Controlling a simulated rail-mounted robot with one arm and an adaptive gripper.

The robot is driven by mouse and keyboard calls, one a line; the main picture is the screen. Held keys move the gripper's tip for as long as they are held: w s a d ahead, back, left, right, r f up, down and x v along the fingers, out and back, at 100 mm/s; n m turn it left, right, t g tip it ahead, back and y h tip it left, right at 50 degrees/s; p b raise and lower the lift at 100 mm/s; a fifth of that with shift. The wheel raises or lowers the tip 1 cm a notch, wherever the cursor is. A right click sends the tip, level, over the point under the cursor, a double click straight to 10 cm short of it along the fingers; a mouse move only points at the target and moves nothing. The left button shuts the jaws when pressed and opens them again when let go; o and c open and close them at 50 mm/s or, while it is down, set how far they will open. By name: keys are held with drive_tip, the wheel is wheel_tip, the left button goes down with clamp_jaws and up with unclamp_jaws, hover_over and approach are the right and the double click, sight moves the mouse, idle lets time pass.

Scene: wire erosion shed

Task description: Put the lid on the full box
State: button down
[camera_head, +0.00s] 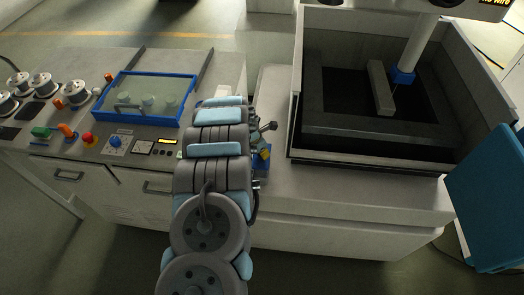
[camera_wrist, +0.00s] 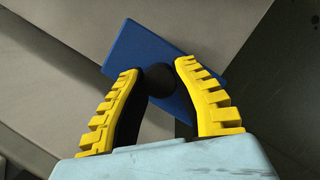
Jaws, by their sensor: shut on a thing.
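My gripper (camera_wrist: 158,69), with yellow ribbed fingers, is shut on the dark round knob of a flat blue lid (camera_wrist: 130,45) in the wrist view. The lid lies slantwise across the picture, beyond the fingertips. In the head view my gripper (camera_head: 265,151) is mostly hidden behind my arm, and only a little yellow and blue shows beside it. No box that I can clearly name as the full one shows; one may be hidden behind my arm. A blue-rimmed tray (camera_head: 187,103) on the left bench holds several pale round things under a greenish clear surface.
A large open machine tank (camera_head: 300,95) stands at right, with a white column inside. A blue panel (camera_head: 490,200) is at far right. The tank's front ledge (camera_head: 350,185) is bare.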

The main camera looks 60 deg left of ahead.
drive_tip(key=shift+f+b, duration=1.05)
drive_tip(key=shift+f, duration=1.4)
drive_tip(key=shift+f+b, duration=0.4)
drive_tip(key=shift+f, duration=0.15)
drive_tip(key=c, duration=0.9)
unclamp_jaws()
drive_tip(key=shift+r, duration=0.1)
drive_tip(key=shift+v, duration=3.6)
drive_tip(key=shift+s, duration=0.1)
